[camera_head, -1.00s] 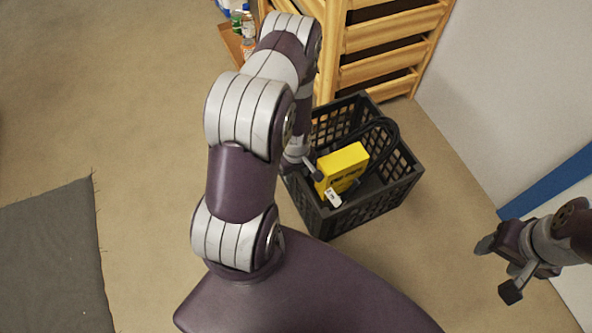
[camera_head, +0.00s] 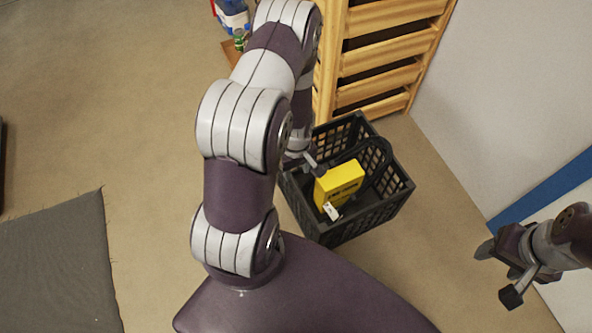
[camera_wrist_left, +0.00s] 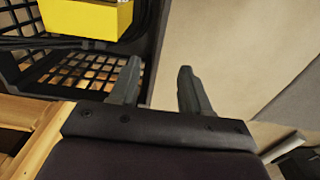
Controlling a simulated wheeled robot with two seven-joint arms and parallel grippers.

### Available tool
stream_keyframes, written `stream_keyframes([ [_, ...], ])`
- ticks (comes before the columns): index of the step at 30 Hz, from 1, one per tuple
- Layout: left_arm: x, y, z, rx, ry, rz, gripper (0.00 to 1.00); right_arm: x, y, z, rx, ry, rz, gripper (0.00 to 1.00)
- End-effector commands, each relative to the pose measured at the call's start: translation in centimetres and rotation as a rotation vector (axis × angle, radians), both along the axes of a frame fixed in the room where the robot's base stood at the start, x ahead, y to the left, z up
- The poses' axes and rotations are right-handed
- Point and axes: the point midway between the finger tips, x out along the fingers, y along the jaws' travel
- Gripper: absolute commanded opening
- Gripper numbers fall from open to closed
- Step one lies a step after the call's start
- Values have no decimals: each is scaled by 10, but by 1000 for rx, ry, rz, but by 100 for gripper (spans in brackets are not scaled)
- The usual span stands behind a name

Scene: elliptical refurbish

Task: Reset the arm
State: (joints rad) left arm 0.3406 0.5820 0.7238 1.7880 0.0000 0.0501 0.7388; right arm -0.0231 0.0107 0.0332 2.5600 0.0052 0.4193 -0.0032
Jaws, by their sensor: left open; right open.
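My left arm reaches forward in the head view. My left gripper (camera_head: 306,164) is at the left rim of a black basket and partly hidden by the arm. In the left wrist view the left gripper (camera_wrist_left: 160,85) is open with nothing between its fingers, and the basket wall is to its left. My right gripper (camera_head: 497,274) is open and empty at the right side of the head view, near the white wall.
The black basket (camera_head: 372,214) holds a yellow box (camera_head: 340,184) and stands on the floor by a wooden slatted rack (camera_head: 385,50). A white wall (camera_head: 520,90) is at right. A grey mat (camera_head: 55,265) lies at left. Bare floor lies between.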

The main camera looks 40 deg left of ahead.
Motion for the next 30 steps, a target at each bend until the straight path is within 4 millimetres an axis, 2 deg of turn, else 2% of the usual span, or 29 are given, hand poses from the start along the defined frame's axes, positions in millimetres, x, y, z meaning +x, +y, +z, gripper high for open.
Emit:
stream_keyframes([
  [20, 0, 0, 4, 0, 1, -17, 47, 0, 0, 2, 0, 0, 0, 60],
  [22, -9, -3, 4, -14, 33, -98, 47, 0, 0, 2, 0, 0, 0, 60],
  [23, -21, -7, 5, -31, 68, -151, 47, 0, 0, 2, 0, 0, 0, 60],
  [24, -35, -13, 17, -57, 113, -250, 47, 0, 0, 2, 0, 0, 0, 60],
  [25, -40, -18, 35, -71, 129, -339, 47, 0, 0, 3, 0, 0, 0, 60],
  [30, -50, -54, 141, -73, 105, -789, 47, 0, 0, 6, 0, 0, 0, 60],
])
